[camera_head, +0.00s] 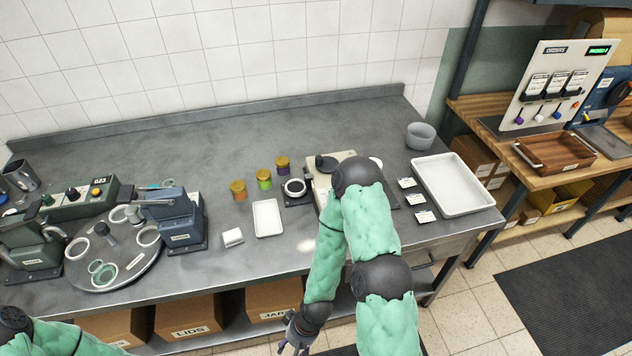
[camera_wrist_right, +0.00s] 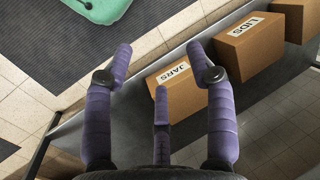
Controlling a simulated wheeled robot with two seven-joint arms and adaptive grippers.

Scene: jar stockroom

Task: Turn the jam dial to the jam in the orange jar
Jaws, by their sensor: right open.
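Three small jars with gold lids stand on the grey steel counter: the orange jar (camera_head: 239,191) at the left, a green jar (camera_head: 264,180) and a purple jar (camera_head: 283,166). Right of them is a cream machine (camera_head: 319,181) with a dark round knob (camera_head: 325,162) on top, partly hidden by my right arm. I cannot tell for sure whether this knob is the jam dial, and its setting is too small to read. My right gripper (camera_head: 294,337) hangs low in front of the counter, open and empty; its spread purple fingers show in the wrist view (camera_wrist_right: 161,75). My left gripper is out of view.
A white tray (camera_head: 268,217) lies before the jars. A round turntable (camera_head: 137,270) and green-grey machines fill the left. Small cards (camera_head: 425,217), a large white tray (camera_head: 481,205) and a grey bowl (camera_head: 420,136) are at the right. Boxes (camera_wrist_right: 175,92) stand under the counter.

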